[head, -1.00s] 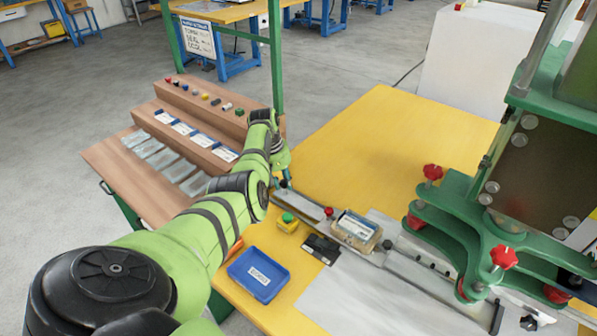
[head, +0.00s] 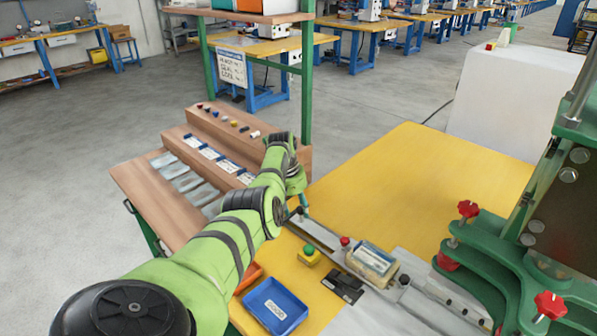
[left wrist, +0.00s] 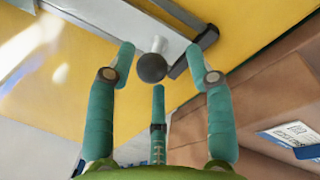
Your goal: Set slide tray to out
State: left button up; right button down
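The slide tray (head: 318,232) is a long grey metal strip on the yellow table, running from my left gripper toward the green press. A clear package with a printed label (head: 372,261) sits farther along the slide, beside a red knob (head: 345,241). In the left wrist view, a black ball knob (left wrist: 152,67) on a short silver stem stands at the end of the grey slide (left wrist: 125,22). My left gripper (left wrist: 160,58) is open, its teal fingers on either side of the knob with gaps visible. In the head view this gripper (head: 303,207) is small and partly hidden by its arm. My right gripper is out of view.
The green press (head: 490,250) with red star knobs stands at the right. A blue bin (head: 275,306), a green button on a yellow box (head: 309,255) and a black box (head: 343,286) lie near the slide. A wooden stepped rack (head: 215,155) stands left. The yellow tabletop (head: 415,180) behind is clear.

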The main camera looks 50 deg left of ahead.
pick_arm(q)
jog(key=shift+d, duration=0.1)
jog(key=shift+r, duration=0.3)
notch_tip(320, 180, up, 11)
jog(key=s+a, duration=0.1)
jog(key=s, duration=0.1)
jog(key=shift+a, duration=0.15)
dwell(0.4)
